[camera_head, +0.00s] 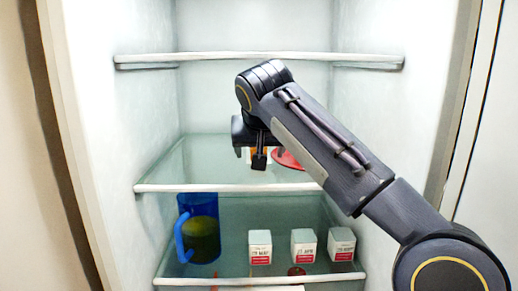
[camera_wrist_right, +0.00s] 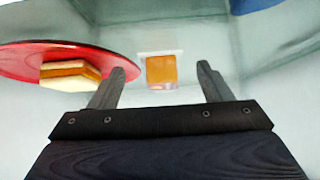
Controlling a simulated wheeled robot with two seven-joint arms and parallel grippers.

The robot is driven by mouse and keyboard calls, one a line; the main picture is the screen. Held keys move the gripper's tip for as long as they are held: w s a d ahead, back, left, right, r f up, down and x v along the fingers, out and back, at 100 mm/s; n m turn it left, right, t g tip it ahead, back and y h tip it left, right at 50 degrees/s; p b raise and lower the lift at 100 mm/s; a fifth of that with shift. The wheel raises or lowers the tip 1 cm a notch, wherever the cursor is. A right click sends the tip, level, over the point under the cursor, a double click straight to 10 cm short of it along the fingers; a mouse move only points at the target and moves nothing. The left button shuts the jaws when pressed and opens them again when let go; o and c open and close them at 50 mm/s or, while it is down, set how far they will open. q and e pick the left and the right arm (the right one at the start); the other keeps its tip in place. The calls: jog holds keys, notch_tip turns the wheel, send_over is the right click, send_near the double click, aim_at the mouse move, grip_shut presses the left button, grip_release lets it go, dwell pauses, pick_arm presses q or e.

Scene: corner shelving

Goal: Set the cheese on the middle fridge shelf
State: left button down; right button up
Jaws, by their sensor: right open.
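My right gripper (camera_head: 249,156) is open, with its fingers pointing down over the middle glass shelf (camera_head: 235,188). In the wrist view an orange block with a pale edge (camera_wrist_right: 161,70) shows between the open fingertips, apart from both fingers. A red plate (camera_wrist_right: 25,60) lies left of the fingers there, bearing an orange and cream piece (camera_wrist_right: 70,73). I cannot tell for sure which of the two is the cheese. In the head view the red plate (camera_head: 288,159) is partly hidden behind my right arm. My left gripper is not in view.
The lower shelf (camera_head: 215,280) holds a blue pitcher (camera_head: 200,228) at the left and three white cartons, one of them here (camera_head: 260,247). The upper shelf (camera_head: 240,57) looks empty. The left part of the middle shelf is clear. Fridge walls close in both sides.

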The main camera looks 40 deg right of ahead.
jog(key=shift+s+a, duration=1)
jog(key=shift+s, duration=0.25)
jog(key=shift+f, duration=0.1)
